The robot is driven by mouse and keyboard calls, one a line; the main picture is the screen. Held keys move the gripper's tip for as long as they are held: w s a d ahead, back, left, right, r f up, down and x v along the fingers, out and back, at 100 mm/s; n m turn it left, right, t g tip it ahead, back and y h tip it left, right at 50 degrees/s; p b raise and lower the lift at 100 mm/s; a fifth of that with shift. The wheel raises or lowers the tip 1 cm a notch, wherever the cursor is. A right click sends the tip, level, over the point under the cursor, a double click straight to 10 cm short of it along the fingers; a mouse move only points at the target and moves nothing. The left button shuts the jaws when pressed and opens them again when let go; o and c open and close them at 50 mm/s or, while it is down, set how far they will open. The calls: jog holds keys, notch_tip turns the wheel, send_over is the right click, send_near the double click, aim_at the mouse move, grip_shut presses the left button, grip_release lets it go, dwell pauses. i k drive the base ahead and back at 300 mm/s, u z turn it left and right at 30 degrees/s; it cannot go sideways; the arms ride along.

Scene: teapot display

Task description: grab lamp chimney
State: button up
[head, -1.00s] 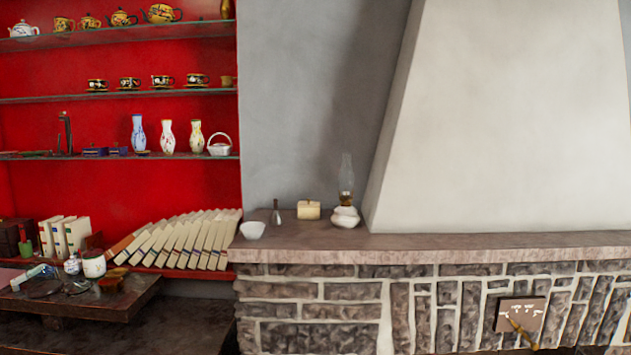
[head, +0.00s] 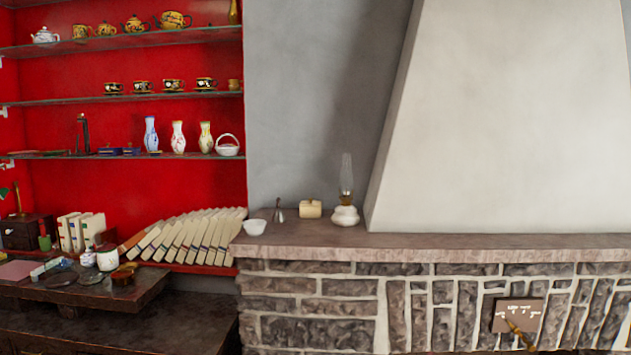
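The lamp chimney (head: 347,172) is a clear, slender glass tube, upright on the brass burner of an oil lamp. The lamp's white round base (head: 345,215) stands on the stone mantel (head: 450,241), close to the left edge of the white chimney hood. The glass is faint against the grey wall. My gripper is not in view.
On the mantel left of the lamp are a cream box (head: 311,209), a small dark pointed object (head: 278,210) and a white bowl (head: 255,227). Red shelves with teapots, vases and books fill the left. The mantel right of the lamp is clear.

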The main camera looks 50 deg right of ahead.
aim_at(346, 179)
jog(key=u, duration=1.7)
jog(key=k, duration=1.05)
jog(key=z, duration=2.05)
